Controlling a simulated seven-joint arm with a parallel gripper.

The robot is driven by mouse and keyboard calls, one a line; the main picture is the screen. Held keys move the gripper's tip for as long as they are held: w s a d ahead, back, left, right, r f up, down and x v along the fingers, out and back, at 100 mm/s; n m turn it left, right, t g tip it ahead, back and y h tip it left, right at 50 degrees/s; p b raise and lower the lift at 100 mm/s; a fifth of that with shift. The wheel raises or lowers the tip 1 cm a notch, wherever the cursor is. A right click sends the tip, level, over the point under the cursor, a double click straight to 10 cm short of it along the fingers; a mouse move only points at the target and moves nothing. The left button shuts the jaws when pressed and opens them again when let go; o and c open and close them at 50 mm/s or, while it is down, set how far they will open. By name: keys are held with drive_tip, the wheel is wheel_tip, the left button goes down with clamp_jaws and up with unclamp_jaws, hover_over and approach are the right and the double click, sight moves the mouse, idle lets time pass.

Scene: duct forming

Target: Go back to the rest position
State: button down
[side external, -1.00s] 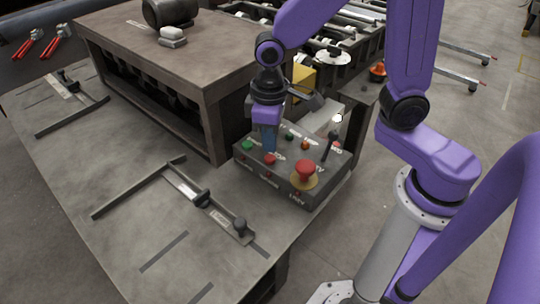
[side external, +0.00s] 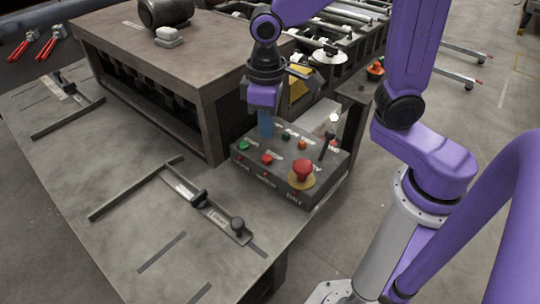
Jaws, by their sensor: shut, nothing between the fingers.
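My gripper (side external: 265,131) is shut and empty, with its blue fingers pointing down. In the picture it overlaps the back left edge of the grey control box (side external: 270,182); I cannot tell the exact gap. The box carries a green button (side external: 244,145), a red button (side external: 267,159), a large red mushroom button (side external: 302,170) on a yellow ring, and a black lever (side external: 328,143). The arm is bent above the box.
A dark workbench (side external: 190,66) stands behind and left of my gripper. Stop frames (side external: 139,190) lie on the grey table (side external: 90,155). A roller conveyor (side external: 345,33) is behind. Red-handled pliers (side external: 52,45) lie at the far left.

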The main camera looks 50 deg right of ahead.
drive_tip(key=s+d+n, duration=0.3)
drive_tip(key=s+d, duration=0.1)
drive_tip(key=s, duration=0.4)
drive_tip(key=s+d+n, duration=0.3)
drive_tip(key=s+d, duration=0.1)
drive_tip(key=s, duration=0.4)
drive_tip(key=shift+d+r+n, duration=0.2)
drive_tip(key=shift+d+n, duration=0.05)
drive_tip(key=shift+n, duration=0.05)
idle(0.4)
